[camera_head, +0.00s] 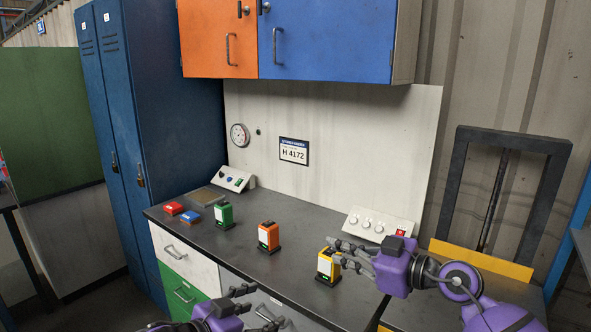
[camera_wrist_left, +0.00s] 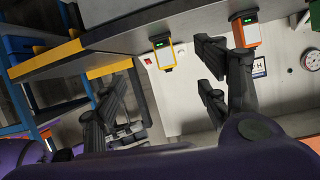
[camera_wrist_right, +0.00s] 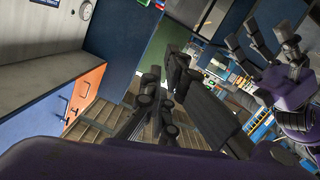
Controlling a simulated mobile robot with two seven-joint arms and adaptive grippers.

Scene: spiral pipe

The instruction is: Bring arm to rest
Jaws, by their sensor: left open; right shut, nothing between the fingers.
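My left gripper (camera_head: 252,303) is low at the bottom edge of the head view, in front of the drawers. It is open and empty; its spread fingers also show in the left wrist view (camera_wrist_left: 165,88). My right gripper (camera_head: 337,251) reaches in from the right over the counter, fingers pointing left. Its fingers overlap the yellow device (camera_head: 326,266) in the head view; I cannot tell whether they touch it. In the right wrist view, the right gripper's fingers (camera_wrist_right: 163,92) are together with nothing between them.
A dark counter (camera_head: 203,243) holds a green device (camera_head: 224,215), an orange device (camera_head: 268,237), red (camera_head: 174,208) and blue (camera_head: 190,216) blocks and control boxes. Cabinets (camera_head: 325,40) hang above; blue lockers (camera_head: 165,120) stand left. A dark frame (camera_head: 560,160) stands right.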

